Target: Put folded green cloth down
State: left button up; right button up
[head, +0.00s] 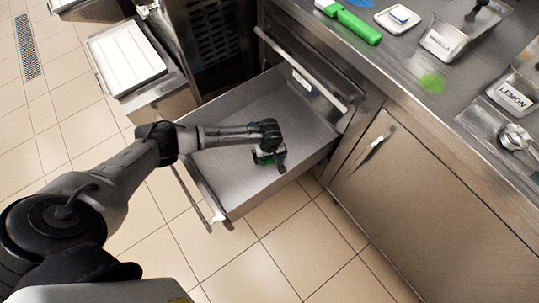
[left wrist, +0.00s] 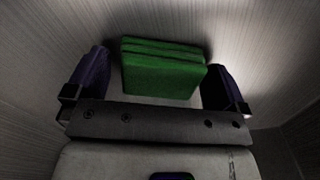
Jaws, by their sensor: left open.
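The folded green cloth (left wrist: 162,68) lies between the two fingers of my left gripper (left wrist: 158,80) in the left wrist view, with a gap on each side. In the head view only a small green edge of the cloth (head: 265,161) shows, mostly hidden under my left gripper (head: 269,157). The gripper is open and reaches down inside the pulled-out steel drawer (head: 225,196). The cloth appears to rest on the drawer floor, near its right part. My right gripper is not in view.
A steel counter (head: 400,75) is at the upper right, with a green-handled tool (head: 350,22), a green smear (head: 431,82), and tubs labelled vanilla (head: 446,40) and lemon (head: 513,97). A closed cabinet door (head: 405,190) is right of the drawer. Another open drawer with a white container (head: 127,58) is upper left.

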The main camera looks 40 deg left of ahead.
pick_arm(q)
notch_tip(320, 180, up, 12)
jog(key=p, duration=0.8)
jog(key=shift+r, duration=0.1)
